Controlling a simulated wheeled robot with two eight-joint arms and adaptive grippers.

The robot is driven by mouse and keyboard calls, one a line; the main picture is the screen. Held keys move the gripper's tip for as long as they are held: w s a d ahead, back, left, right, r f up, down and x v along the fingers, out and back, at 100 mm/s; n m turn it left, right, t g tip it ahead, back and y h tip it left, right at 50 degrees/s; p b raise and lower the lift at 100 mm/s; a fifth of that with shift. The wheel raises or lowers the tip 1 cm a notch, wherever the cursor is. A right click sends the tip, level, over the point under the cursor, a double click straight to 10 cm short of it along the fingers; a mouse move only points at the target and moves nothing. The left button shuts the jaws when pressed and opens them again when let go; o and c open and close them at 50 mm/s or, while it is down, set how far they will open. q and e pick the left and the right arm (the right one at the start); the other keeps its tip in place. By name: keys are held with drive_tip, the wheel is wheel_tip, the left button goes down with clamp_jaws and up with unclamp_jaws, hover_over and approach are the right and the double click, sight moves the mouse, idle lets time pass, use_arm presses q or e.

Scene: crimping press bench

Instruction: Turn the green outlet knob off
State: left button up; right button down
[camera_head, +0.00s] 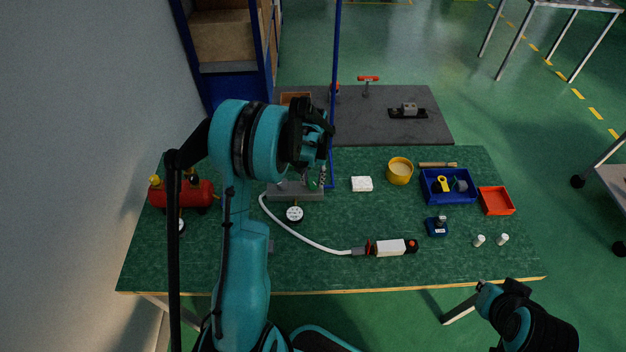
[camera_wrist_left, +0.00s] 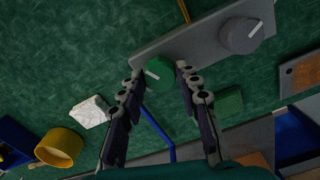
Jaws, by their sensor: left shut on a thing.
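The green knob (camera_wrist_left: 158,71) with a white pointer mark sits on a grey block (camera_wrist_left: 193,42) in the left wrist view. My left gripper (camera_wrist_left: 161,75) has its two fingertips on either side of the green knob and is shut on it. A larger grey knob (camera_wrist_left: 241,35) with a white mark is on the same block. In the head view my left gripper (camera_head: 318,172) is over the right end of the block (camera_head: 290,194), and my arm hides much of that area.
A white hose (camera_head: 303,236) runs from the block area to a white tool (camera_head: 390,247). A gauge (camera_head: 294,214) is in front of the block. A red tank (camera_head: 190,194) stands left, a white block (camera_head: 362,184) and yellow cup (camera_head: 399,171) right. A blue post (camera_head: 334,80) rises behind.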

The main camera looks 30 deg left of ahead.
sight(313, 182)
use_arm(q)
drive_tip(key=m, duration=0.5)
drive_tip(key=shift+m+b, duration=0.3)
drive_tip(key=shift+m, duration=0.1)
idle(0.4)
drive_tip(key=o, duration=1.2)
drive_tip(key=shift+c, duration=0.2)
drive_tip(key=shift+r, duration=0.1)
wheel_tip(313, 182, up, 12)
